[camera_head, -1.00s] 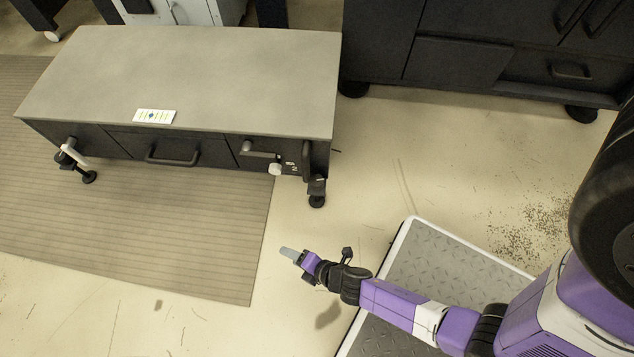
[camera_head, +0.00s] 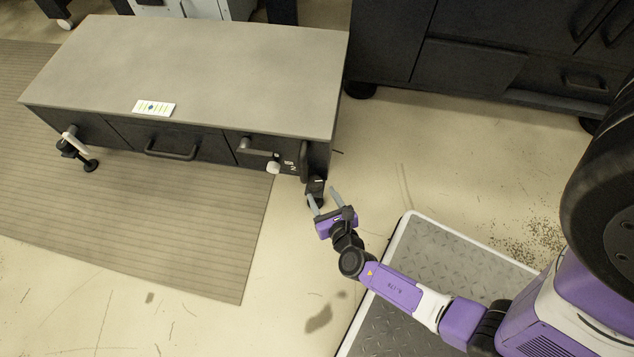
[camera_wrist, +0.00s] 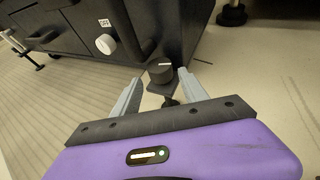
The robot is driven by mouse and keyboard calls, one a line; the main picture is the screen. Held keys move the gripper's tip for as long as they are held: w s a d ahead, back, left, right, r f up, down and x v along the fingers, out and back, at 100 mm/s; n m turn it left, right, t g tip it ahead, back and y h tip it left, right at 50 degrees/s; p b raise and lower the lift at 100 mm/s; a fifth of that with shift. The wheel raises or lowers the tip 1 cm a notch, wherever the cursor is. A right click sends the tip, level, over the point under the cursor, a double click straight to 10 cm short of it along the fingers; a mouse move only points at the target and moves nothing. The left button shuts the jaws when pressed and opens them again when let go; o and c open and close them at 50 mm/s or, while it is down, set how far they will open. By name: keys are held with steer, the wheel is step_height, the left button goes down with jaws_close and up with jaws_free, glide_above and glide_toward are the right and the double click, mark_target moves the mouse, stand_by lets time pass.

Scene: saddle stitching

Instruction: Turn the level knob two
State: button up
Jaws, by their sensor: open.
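A black round knob with a white mark (camera_wrist: 161,72) sits on the levelling foot at the bench's front right corner; I take it for level knob two. In the head view this knob (camera_head: 315,185) is just beyond my fingertips. My gripper (camera_head: 324,196) is open and empty, pointing at the knob from the front. In the wrist view my gripper (camera_wrist: 158,78) has one finger on each side of the knob in the picture. I cannot tell whether the fingers reach around it.
The grey-topped bench (camera_head: 200,70) has a white knob (camera_head: 273,167), a lever handle (camera_head: 257,149) and a drawer (camera_head: 172,142) on its front. Dark cabinets (camera_head: 460,70) stand behind right.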

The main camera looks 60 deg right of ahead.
mark_target(317, 188)
steer(key=shift+b+x, duration=0.85)
steer(key=shift+x, duration=1.9)
steer(key=shift+a, duration=0.1)
steer(key=c, duration=1.1)
steer(key=shift+w+a+r+m+g+h+p, duration=0.15)
steer(key=shift+m+g+h+p, duration=0.15)
steer(key=shift+m+p, duration=0.3)
steer(key=shift+g+p, duration=0.3)
steer(key=o, duration=1.1)
